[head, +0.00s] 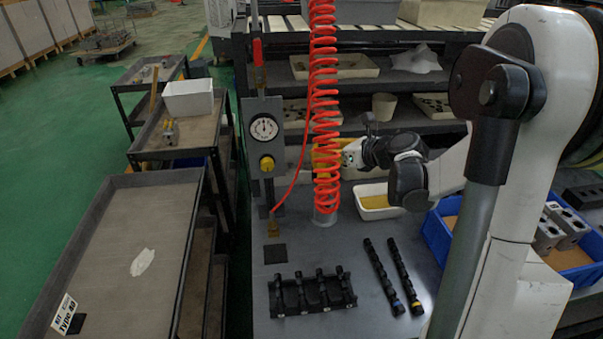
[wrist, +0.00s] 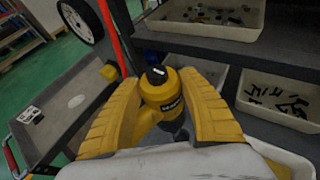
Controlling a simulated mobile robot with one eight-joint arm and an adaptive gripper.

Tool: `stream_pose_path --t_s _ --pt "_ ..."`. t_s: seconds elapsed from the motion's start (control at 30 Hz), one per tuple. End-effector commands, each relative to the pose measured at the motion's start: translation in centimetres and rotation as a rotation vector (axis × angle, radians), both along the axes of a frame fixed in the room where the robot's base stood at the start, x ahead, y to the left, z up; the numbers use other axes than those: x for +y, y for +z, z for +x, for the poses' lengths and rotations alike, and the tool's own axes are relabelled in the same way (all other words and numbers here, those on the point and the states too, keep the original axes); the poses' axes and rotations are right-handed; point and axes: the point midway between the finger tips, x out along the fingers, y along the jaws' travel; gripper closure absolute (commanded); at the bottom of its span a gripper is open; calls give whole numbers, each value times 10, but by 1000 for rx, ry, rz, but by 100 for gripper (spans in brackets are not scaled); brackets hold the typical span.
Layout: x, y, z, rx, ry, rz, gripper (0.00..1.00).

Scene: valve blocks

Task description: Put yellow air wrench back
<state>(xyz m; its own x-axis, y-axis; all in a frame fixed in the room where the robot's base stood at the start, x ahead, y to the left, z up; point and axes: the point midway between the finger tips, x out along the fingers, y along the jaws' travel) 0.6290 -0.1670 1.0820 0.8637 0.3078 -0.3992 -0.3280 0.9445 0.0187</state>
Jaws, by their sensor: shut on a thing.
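The yellow air wrench (wrist: 172,97) shows in the wrist view between the two yellow fingers of my gripper (wrist: 158,88), which is shut on it. It has a dark cap on top and dark lettering on its side; its lower end is partly hidden. In the head view, my gripper (head: 340,155) is held above the bench behind the coiled red hose (head: 324,100). Yellow shows there on both sides of the coil, but I cannot separate wrench from fingers. A clear round holder (head: 325,216) stands on the bench below the coil.
A post with a gauge (head: 264,128) and yellow knob stands left of the hose. A white tray (head: 376,212) sits right of the holder. A black valve rack (head: 312,300) and two black bars lie in front. A blue crate (head: 437,238) stands at right.

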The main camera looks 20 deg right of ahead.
Motion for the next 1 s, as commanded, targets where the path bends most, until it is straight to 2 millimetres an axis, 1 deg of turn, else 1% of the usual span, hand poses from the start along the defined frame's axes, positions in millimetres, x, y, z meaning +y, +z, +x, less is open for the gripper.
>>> stream_pose_path --t_s 0.03,0.2,0.67,1.0 --pt "-8 4 1 -2 0 3 92" --pt "-18 10 2 -6 5 3 92" --pt "-18 11 0 -2 7 10 92" --pt "-18 -17 0 -2 7 9 92"
